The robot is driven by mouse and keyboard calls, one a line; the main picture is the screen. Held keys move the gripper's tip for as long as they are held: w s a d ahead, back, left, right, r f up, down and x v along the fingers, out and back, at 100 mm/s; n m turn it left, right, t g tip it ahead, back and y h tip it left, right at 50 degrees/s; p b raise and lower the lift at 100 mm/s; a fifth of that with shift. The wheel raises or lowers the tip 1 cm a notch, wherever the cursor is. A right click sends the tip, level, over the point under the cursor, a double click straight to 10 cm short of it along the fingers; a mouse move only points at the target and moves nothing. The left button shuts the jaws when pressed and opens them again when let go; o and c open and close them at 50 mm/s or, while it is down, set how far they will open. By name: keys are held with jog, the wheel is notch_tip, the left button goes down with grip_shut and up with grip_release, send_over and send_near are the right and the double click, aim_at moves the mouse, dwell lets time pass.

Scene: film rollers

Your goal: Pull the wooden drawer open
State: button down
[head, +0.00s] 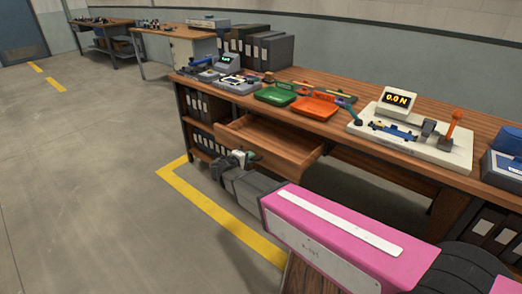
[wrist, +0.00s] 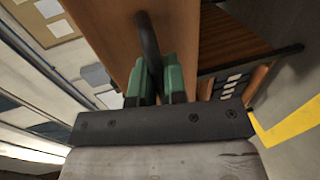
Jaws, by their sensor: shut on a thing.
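The wooden drawer (head: 285,139) stands partly pulled out below the tabletop in the head view, and its inside shows as empty where I can see it. Its wooden front (wrist: 190,30) fills the upper middle of the wrist view. A dark bar handle (wrist: 148,42) runs between the green fingers of my gripper (wrist: 160,82), which is shut on it. In the head view my gripper (head: 243,157) is at the drawer's front, and the handle is mostly hidden there by the gripper.
The wooden workbench (head: 350,127) carries a green tray (head: 275,94), an orange tray (head: 314,107) and a force gauge stand (head: 415,140). Binders (head: 206,106) fill the shelf left of the drawer. The floor (head: 90,180) in front is clear, with a yellow line (head: 215,212).

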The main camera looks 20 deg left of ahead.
jog(key=shift+f+v, duration=0.2)
jog(key=shift+v, duration=0.7)
jog(key=shift+f+v, duration=0.2)
jog(key=shift+v, duration=0.65)
jog(key=shift+f+v, duration=0.15)
jog(key=shift+v, duration=0.75)
jog(key=shift+s, duration=0.1)
jog(key=c, duration=1.2)
grip_release()
jog(key=shift+a, duration=0.1)
jog(key=v, duration=1)
jog(key=shift+s+a, duration=0.15)
jog(key=shift+s, duration=0.2)
